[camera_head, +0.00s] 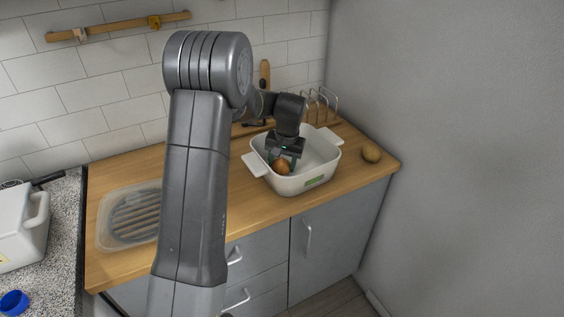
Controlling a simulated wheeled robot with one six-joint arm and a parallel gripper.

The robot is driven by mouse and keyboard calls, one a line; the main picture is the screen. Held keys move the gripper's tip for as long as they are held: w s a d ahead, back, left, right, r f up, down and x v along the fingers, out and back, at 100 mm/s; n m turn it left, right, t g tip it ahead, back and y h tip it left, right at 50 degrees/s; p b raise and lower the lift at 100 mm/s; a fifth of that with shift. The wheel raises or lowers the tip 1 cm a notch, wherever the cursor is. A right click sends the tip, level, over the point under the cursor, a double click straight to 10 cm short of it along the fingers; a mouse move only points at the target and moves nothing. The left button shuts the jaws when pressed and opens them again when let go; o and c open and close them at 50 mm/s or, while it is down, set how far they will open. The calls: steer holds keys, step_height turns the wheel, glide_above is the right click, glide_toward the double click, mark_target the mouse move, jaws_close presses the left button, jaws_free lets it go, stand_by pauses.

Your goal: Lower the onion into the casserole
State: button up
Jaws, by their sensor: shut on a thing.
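The casserole (325,171) is a white rectangular dish with side handles and a small green label on its front. It stands on the wooden counter toward the right. My gripper (282,163) points down over the left part of the casserole and is shut on the brown onion (282,168). The onion shows inside the outline of the casserole, behind its front wall. I cannot tell whether it touches the casserole's floor. My arm hides part of the counter.
A clear ribbed container (130,219) is at the left. A white jug-like container (20,225) and a blue cap (14,303) sit on the speckled worktop.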

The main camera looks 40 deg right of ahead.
mark_target(287, 168)
steer(key=shift+f, duration=0.4)
steer(key=o, duration=1.1)
steer(key=shift+r, duration=0.1)
steer(key=r, duration=0.4)
steer(key=s+r+b, duration=0.1)
steer(key=r, duration=0.4)
steer(key=s+r+b, duration=0.1)
steer(key=r, duration=0.3)
steer(key=shift+s+r, duration=0.15)
steer(key=shift+r, duration=0.1)
steer(key=shift+f, duration=0.1)
steer(key=f, duration=0.4)
steer(key=w+f+p, duration=0.1)
steer(key=f, duration=0.4)
steer(key=w+f, duration=0.1)
steer(key=f, duration=0.3)
steer(key=shift+w+f+p, duration=0.15)
steer(key=shift+f+p, duration=0.1)
steer(key=shift+p, duration=0.1)
steer(key=shift+r, duration=0.2)
